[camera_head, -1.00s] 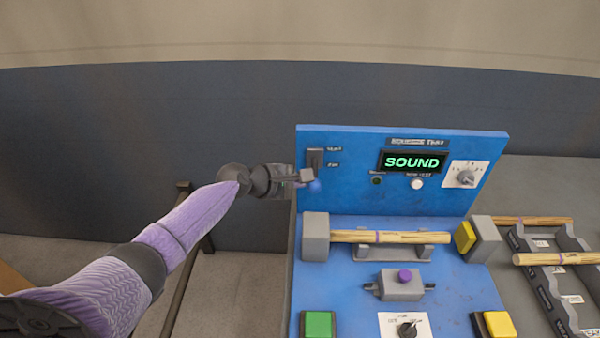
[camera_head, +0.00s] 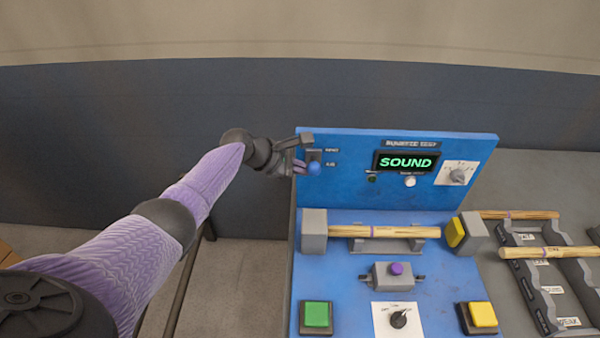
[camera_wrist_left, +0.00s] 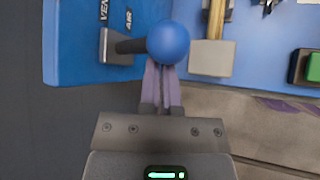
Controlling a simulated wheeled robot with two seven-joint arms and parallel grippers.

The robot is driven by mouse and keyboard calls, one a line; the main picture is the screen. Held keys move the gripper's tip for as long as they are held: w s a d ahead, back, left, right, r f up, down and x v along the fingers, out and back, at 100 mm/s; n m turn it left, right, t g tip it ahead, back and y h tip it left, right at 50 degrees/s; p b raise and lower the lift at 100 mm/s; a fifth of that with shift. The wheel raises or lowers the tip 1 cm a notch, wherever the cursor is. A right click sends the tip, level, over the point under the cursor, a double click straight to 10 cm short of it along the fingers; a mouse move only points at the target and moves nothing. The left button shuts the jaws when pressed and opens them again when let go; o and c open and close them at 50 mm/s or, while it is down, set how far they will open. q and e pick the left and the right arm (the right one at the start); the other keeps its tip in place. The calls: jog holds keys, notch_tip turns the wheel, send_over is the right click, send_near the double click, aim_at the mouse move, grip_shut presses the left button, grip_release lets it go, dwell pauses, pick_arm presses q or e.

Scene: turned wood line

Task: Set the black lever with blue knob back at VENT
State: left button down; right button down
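The black lever with the blue knob (camera_head: 314,168) is on the upper left of the blue upright panel (camera_head: 360,185). Its knob is roughly level with the lower label AIR (camera_head: 331,163), below VENT (camera_head: 332,150). In the left wrist view the black shaft (camera_wrist_left: 130,46) runs from its plate to the blue knob (camera_wrist_left: 168,42). My left gripper (camera_head: 299,165) is at the panel's left edge, with its fingertips at the knob. In the left wrist view its purple fingers (camera_wrist_left: 160,75) lie close together, nothing seen between them; the knob hides their tips. My right gripper is out of view.
Below are a wooden rod (camera_head: 385,232), a purple button (camera_head: 397,269), green (camera_head: 316,314) and yellow (camera_head: 483,314) buttons. Left of the panel is free room.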

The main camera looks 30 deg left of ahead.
pick_arm(q)
jog(key=shift+d+r, duration=0.1)
jog(key=shift+r, duration=0.25)
jog(key=p+v, duration=0.3)
jog(key=v, duration=0.7)
jog(key=shift+p, duration=0.4)
jog(key=shift+f, duration=0.1)
